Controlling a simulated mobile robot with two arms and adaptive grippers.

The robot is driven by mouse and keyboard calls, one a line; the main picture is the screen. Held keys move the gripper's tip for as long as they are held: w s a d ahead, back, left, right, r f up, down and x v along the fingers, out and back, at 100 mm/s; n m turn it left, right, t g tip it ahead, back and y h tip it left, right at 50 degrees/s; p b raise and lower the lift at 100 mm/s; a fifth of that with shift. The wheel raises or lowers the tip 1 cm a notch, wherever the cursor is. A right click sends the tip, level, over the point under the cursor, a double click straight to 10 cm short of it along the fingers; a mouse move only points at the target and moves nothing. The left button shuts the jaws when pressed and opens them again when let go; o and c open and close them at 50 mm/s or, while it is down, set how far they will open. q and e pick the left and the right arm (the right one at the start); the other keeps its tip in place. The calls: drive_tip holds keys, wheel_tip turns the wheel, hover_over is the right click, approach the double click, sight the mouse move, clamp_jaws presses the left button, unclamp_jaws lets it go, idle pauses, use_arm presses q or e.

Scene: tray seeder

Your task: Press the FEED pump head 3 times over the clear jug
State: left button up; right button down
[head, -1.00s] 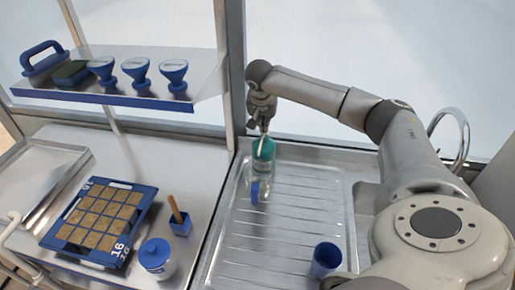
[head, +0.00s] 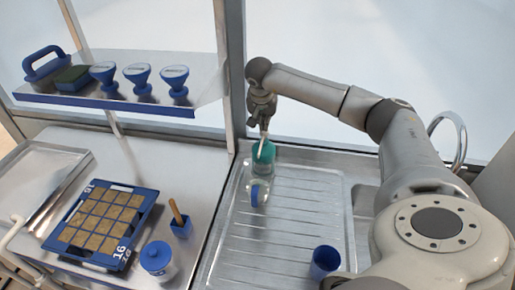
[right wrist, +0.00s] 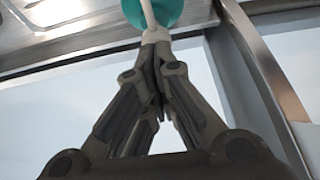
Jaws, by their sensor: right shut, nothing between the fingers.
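The teal FEED pump bottle (head: 263,152) stands at the back left of the drainboard, below my right gripper (head: 264,124). The clear jug (head: 259,182), with a blue part on it, stands just in front of the bottle and overlaps its lower part. My right gripper is shut and empty, pointing down, its tips at the white pump head (head: 262,144). In the right wrist view the shut fingertips (right wrist: 157,55) meet or nearly meet the white pump head (right wrist: 153,33), with the teal bottle (right wrist: 165,12) beyond. I cannot tell whether they touch. My left gripper is out of view.
A blue cup (head: 325,262) stands at the drainboard's (head: 300,215) front. A shelf (head: 205,96) with blue funnels is at the upper left.

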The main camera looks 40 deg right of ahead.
wheel_tip(320, 180, up, 6)
drive_tip(key=p, duration=0.4)
drive_tip(key=shift+f, duration=0.1)
idle(0.5)
